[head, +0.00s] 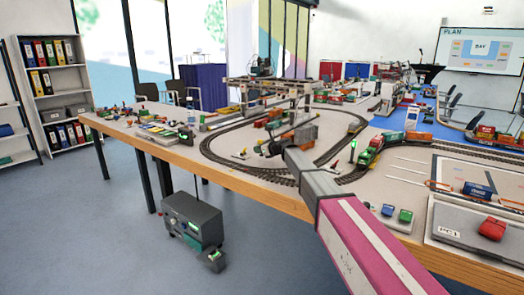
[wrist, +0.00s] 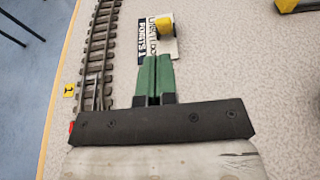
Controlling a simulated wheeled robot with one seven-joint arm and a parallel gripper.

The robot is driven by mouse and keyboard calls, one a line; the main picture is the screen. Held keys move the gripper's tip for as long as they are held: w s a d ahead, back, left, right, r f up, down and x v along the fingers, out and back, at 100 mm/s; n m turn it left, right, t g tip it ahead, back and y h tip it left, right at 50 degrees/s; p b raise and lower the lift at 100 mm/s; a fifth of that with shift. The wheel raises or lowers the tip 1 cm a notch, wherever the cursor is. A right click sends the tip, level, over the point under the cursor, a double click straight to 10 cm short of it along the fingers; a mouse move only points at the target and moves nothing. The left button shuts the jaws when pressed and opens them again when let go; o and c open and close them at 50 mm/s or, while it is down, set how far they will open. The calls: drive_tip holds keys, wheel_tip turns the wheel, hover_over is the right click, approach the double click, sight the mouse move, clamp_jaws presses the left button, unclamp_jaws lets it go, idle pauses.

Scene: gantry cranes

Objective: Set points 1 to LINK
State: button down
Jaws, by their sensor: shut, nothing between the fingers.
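In the wrist view, a label plate (wrist: 147,48) lies on the grey board beside the track; part of its printing reads "POINTS 1", and the rest is partly covered or too small to read. A small yellow handle (wrist: 164,27) with a dark side stands at the plate's far end. My gripper (wrist: 158,60) has its green fingers shut together with nothing between them. Its tips are over the near part of the plate, just short of the yellow handle in the picture; I cannot tell their height.
Track (wrist: 100,45) runs along the left in the wrist view, with a yellow marker (wrist: 69,91) beside it. In the head view, a green locomotive (head: 367,156) stands right of my arm, and a gantry crane (head: 265,82) stands behind. Wagons (head: 275,118) are inside the oval.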

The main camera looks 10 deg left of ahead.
sight(246, 148)
drive_tip(key=x, duration=0.5)
drive_tip(key=shift+w+a+f, duration=0.1)
drive_tip(key=shift+w+a, duration=0.05)
drive_tip(key=shift+a, duration=0.15)
drive_tip(key=shift+w+a+r+g+h, duration=0.1)
drive_tip(key=shift+a+r+g+h, duration=0.15)
drive_tip(key=shift+h, duration=0.3)
drive_tip(key=shift+w+a+r+g+h, duration=0.15)
drive_tip(key=shift+r+h, duration=0.1)
drive_tip(key=shift+h, duration=0.3)
drive_tip(key=h, duration=0.1)
drive_tip(key=a+r+g+h, duration=0.1)
drive_tip(key=h, duration=0.1)
drive_tip(key=shift+w+a+r, duration=0.1)
drive_tip(key=shift+w+a, duration=0.15)
drive_tip(key=shift+w, duration=0.1)
drive_tip(key=h, duration=0.1)
drive_tip(key=a+g+h, duration=0.1)
drive_tip(key=h, duration=0.1)
drive_tip(key=shift+w+a+r, duration=0.3)
drive_tip(key=shift+a, duration=0.1)
drive_tip(key=shift+s+d, duration=0.1)
drive_tip(key=shift+d, duration=0.05)
drive_tip(key=shift+r, duration=0.15)
drive_tip(key=shift+r, duration=0.6)
